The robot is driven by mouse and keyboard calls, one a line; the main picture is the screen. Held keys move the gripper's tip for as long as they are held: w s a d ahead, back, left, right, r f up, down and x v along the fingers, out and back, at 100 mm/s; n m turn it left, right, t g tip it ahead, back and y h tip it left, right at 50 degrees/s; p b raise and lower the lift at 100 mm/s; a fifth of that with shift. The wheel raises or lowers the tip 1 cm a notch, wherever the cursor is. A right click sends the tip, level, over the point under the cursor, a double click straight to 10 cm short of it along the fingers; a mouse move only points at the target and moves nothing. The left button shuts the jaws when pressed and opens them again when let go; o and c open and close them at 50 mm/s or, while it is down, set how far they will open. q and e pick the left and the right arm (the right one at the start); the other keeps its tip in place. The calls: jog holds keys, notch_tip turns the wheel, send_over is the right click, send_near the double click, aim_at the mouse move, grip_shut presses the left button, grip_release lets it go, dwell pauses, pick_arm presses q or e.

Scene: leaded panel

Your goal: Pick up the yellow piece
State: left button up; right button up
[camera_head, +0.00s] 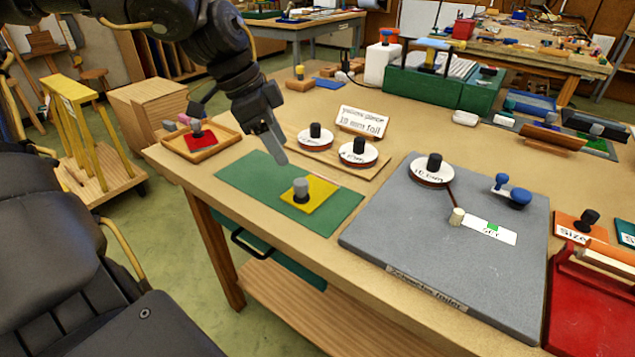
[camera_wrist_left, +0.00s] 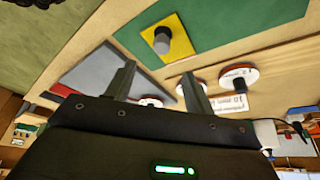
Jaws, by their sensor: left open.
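The yellow piece (camera_head: 318,197) is a flat square with a grey knob (camera_head: 300,190) standing on it. It lies on the green mat (camera_head: 245,183) near the table's front left edge. It also shows in the left wrist view (camera_wrist_left: 181,46), beyond my fingers. My left gripper (camera_head: 275,150) is above the far part of the mat, short of the yellow piece and apart from it. In the left wrist view its two fingers (camera_wrist_left: 158,88) are spread with nothing between them. My right gripper is not in view.
Two white discs with black knobs (camera_head: 358,153) stand on a board behind the mat, near a small sign (camera_head: 361,122). A wooden tray with a red piece (camera_head: 201,140) is to the left. A grey board (camera_head: 400,240) with a disc and pegs is to the right.

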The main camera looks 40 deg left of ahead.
pick_arm(q)
send_over(301, 181)
jog(key=s+a, duration=0.1)
jog(key=s, duration=0.1)
notch_tip(301, 181, down, 4)
jog(key=shift+w+f, duration=0.1)
jog(key=shift+w, duration=0.05)
jog(key=shift+a+x, duration=0.1)
jog(key=shift+x, duration=1.45)
jog(key=shift+a+x, duration=0.15)
jog(key=shift+x, duration=1.4)
jog(key=shift+f, duration=0.1)
jog(key=shift+c, duration=0.3)
jog(key=c, duration=0.9)
